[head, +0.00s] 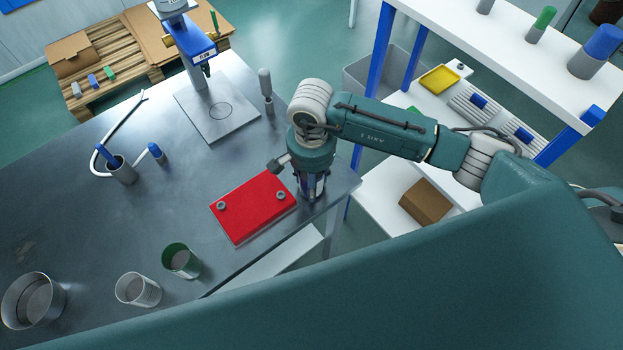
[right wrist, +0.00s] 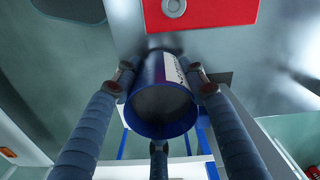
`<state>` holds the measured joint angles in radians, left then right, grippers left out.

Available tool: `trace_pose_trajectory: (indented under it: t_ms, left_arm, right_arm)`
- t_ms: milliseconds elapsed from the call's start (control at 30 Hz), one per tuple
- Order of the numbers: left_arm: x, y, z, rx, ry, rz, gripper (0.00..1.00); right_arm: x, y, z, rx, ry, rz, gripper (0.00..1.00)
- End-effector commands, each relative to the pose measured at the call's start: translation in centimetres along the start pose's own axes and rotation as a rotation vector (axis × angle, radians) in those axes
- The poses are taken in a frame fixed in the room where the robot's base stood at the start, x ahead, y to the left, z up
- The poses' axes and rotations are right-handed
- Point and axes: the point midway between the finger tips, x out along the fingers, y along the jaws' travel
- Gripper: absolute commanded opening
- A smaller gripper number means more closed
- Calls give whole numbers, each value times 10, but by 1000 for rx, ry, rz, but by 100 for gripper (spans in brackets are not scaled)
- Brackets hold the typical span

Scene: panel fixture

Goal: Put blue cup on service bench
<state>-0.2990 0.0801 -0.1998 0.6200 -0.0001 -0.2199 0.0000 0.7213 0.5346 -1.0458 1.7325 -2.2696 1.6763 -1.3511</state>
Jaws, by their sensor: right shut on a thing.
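A blue cup (right wrist: 162,100) with a white label and a grey inside shows in the right wrist view, its open mouth facing the camera. My right gripper (right wrist: 160,92) is shut on it, with its fingers around the cup's sides. In the head view my right gripper (head: 313,190) points down at the right edge of the grey metal bench (head: 190,215), just right of a red panel. The arm and fingers mostly hide the cup there. I cannot tell whether the cup touches the bench. My left gripper is not in view.
The red panel (head: 252,208) lies close left of my right gripper. A green cup (head: 180,261), a white cup (head: 139,289) and a metal pot (head: 33,301) stand at the front left. A white shelf (head: 500,50) stands right. The bench's middle is clear.

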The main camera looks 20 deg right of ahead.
Motion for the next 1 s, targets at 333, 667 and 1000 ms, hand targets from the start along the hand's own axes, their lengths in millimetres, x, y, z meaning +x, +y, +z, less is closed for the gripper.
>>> trace_pose_trajectory:
  t_ms: [333,667,1000]
  left_arm:
    - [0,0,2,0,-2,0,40]
    - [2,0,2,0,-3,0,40]
    - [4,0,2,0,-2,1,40]
  right_arm:
    - [8,0,0,-2,0,-1,16]
    - [9,0,0,-1,0,-1,61]
    - [-4,-2,-2,-1,4,-5,61]
